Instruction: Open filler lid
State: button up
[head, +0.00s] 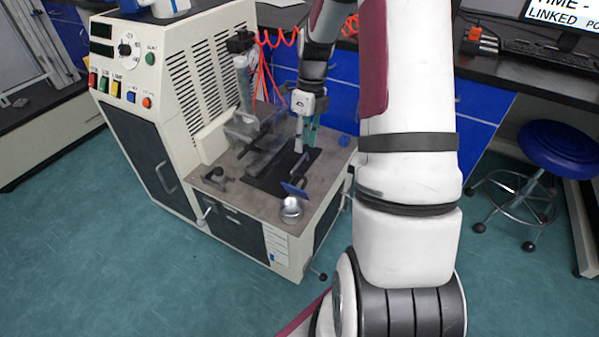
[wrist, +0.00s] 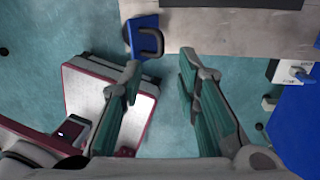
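A blue square plate with a dark loop handle (wrist: 143,37) lies at the edge of the worktop in the wrist view, just beyond my left fingertip. A tilted blue plate (head: 294,189) stands above a silver cup (head: 291,208) near the machine's front edge in the head view. A small blue block (head: 344,140) sits by the right edge. I cannot tell for sure which one the wrist view shows. My gripper (head: 305,135) is over the worktop's right part. In the wrist view my gripper (wrist: 160,72) has its green fingers wide apart, with nothing between them.
The beige machine (head: 180,70) has a control panel and vents at left. A grey clamp-like assembly (head: 250,135) stands left of my gripper. A dark mat (head: 270,180) lies on the worktop. Orange coiled hoses (head: 275,40) hang behind. A blue stool (head: 560,145) stands at right.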

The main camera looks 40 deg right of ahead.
jog(key=f+b, duration=0.1)
jog(key=f, duration=0.2)
jog(key=a+f+b, duration=0.1)
jog(key=f, duration=0.2)
jog(key=f+b, duration=0.1)
jog(key=f, duration=0.2)
jog(key=shift+s+a+f, duration=0.25)
jog(key=shift+a+f, duration=0.05)
jog(key=shift+f, duration=0.05)
grip_shut()
